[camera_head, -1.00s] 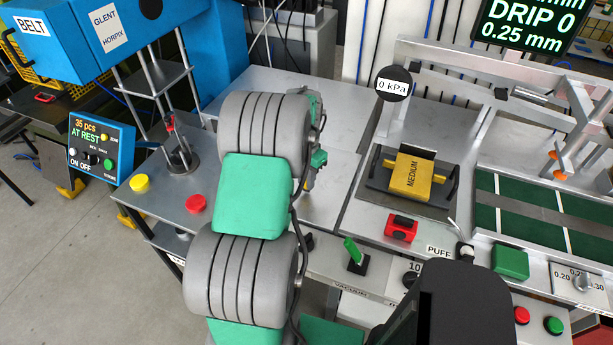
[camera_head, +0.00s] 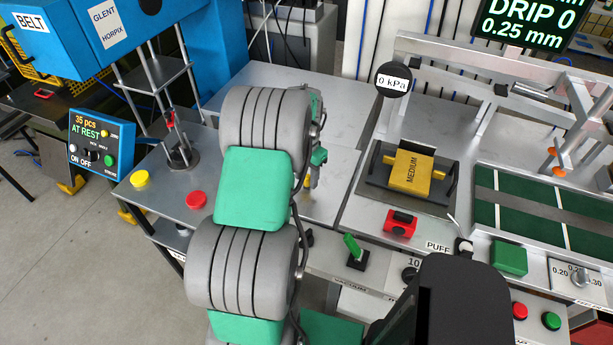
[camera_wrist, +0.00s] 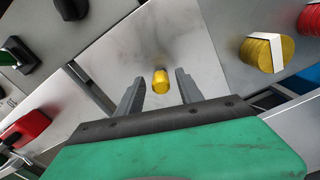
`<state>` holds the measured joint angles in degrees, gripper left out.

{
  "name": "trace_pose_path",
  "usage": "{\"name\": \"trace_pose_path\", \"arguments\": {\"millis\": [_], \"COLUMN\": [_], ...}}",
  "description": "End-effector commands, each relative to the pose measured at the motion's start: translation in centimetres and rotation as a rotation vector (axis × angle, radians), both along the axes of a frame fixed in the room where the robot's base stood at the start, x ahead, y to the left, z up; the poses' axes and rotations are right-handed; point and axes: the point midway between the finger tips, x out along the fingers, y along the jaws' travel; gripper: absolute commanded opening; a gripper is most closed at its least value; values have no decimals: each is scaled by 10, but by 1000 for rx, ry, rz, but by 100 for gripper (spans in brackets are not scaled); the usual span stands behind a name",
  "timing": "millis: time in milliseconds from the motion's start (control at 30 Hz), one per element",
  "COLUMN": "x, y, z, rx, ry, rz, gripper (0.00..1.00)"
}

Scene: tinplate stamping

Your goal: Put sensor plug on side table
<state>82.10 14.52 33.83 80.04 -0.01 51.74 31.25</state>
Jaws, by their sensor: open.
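A small yellow cylinder (camera_wrist: 160,82), which I take to be the sensor plug, shows on the bare grey surface in the wrist view. My gripper (camera_wrist: 160,77) is open, with one finger on each side of the cylinder in that picture. No finger visibly touches it, and the height gap is hard to judge. In the head view my gripper is mostly hidden behind my own arm. A grey tabletop (camera_head: 262,85) extends behind the arm; I cannot tell whether it is the side table.
A yellow MEDIUM block (camera_head: 411,172) sits in a dark fixture on the right. A red block (camera_head: 400,222) and a green-handled switch (camera_head: 353,246) are in front. A yellow round stack (camera_wrist: 257,54) is right of my gripper.

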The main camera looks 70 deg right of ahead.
Motion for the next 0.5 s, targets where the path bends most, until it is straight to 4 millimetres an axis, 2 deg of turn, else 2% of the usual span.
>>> {"name": "trace_pose_path", "arguments": {"millis": [167,400,500], "x": [0,0,0], "y": [-2,-2,-1], "z": [33,94,109], "rx": [-9,-7,-5], "ry": [-1,-1,-1], "rz": [0,0,0], "gripper": [43,43,43]}}
